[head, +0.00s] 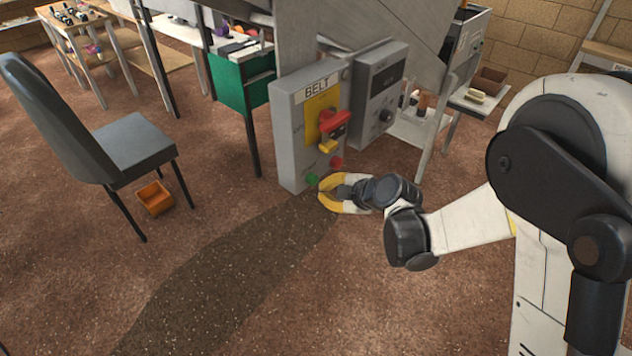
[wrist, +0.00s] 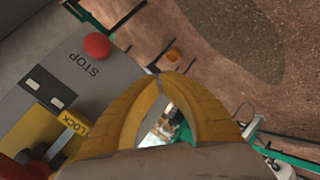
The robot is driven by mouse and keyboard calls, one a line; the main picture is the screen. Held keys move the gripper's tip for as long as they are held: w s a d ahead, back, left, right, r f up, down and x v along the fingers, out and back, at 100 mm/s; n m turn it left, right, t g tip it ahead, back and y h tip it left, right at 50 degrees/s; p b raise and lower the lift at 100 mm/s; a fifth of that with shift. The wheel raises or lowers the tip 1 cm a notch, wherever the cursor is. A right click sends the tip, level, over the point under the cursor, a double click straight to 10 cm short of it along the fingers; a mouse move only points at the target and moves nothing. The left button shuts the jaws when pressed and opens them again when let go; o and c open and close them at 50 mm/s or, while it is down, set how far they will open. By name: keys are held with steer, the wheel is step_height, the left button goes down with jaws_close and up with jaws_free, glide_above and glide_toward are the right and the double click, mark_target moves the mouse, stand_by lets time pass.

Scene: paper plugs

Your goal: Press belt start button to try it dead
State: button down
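The grey belt panel (head: 288,130) carries the BELT label. Its green button (head: 312,179) is low on the face; I cannot make it out in the wrist view. The red stop button (head: 337,162) sits to its upper right and also shows in the wrist view (wrist: 97,45). Above them are a red switch handle (head: 334,120) and a yellow LOCK tag (head: 327,146). My gripper (head: 320,191) has its yellow fingers shut at the tips, with nothing between them. The tips are close to the green button; I cannot tell whether they touch. They also meet in the wrist view (wrist: 157,75).
A second grey panel (head: 381,90) with a black knob stands right of the belt panel. A dark chair (head: 130,145) and an orange bin (head: 155,198) stand left. A green cabinet (head: 240,80) is behind. The brown floor (head: 250,290) in front is clear.

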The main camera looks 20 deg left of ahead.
steer(key=shift+w+a, duration=0.1)
steer(key=shift+a, duration=0.05)
steer(key=shift+w+a, duration=0.1)
steer(key=shift+a, duration=0.15)
steer(key=shift+w+a, duration=0.2)
steer(key=shift+a, duration=0.3)
stand_by(0.7)
stand_by(0.3)
steer(key=shift+s+d+b, duration=0.2)
steer(key=shift+d+b, duration=0.05)
steer(key=shift+d, duration=0.2)
steer(key=shift+s+d+b, duration=0.2)
steer(key=shift+d, duration=0.25)
steer(key=d, duration=0.1)
steer(key=s+d, duration=0.1)
steer(key=d, duration=0.1)
steer(key=s+d, duration=0.1)
steer(key=shift+d+b, duration=0.3)
steer(key=shift+b, duration=0.1)
stand_by(0.4)
